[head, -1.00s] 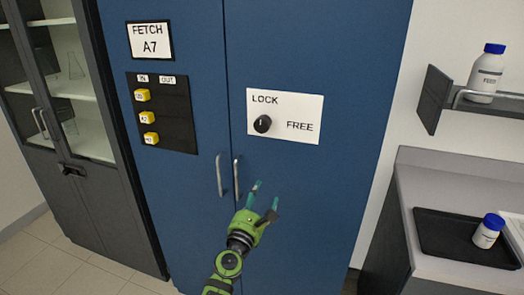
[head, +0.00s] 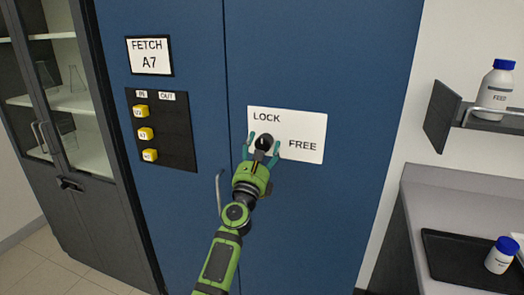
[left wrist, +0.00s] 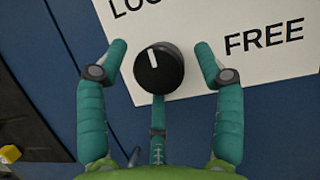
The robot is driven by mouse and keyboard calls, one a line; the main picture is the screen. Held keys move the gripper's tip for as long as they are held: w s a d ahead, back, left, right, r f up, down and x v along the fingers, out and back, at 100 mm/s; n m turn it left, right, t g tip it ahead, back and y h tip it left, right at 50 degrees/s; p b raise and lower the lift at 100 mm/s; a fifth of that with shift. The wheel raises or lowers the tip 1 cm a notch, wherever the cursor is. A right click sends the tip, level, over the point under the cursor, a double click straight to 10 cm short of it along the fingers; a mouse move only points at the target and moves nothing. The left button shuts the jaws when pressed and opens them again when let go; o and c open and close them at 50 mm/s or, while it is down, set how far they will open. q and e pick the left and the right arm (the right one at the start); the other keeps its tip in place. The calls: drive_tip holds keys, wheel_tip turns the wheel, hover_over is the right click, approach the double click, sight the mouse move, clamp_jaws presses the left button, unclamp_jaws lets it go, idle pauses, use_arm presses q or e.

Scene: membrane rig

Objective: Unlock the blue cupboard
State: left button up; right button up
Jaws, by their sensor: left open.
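The blue cupboard (head: 330,60) has two tall doors and a white plate (head: 315,127) marked LOCK and FREE. A round black knob (head: 264,142) sits on the plate, below the word LOCK; it also shows in the left wrist view (left wrist: 165,75). Its white mark points up and slightly left, towards LOCK. My left gripper (head: 263,148) is at the knob with its teal fingers spread on either side. In the left wrist view the left gripper (left wrist: 162,60) is open, with gaps between fingertips and knob. My right gripper is not in view.
A FETCH A7 sign (head: 150,56) and a black IN/OUT board (head: 178,130) with yellow tags are on the left door. A dark glass-fronted cabinet (head: 95,200) stands left. A shelf with a bottle (head: 497,83) and a counter (head: 420,210) stand right.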

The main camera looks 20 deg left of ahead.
use_arm(q)
drive_tip(key=c, duration=1.1)
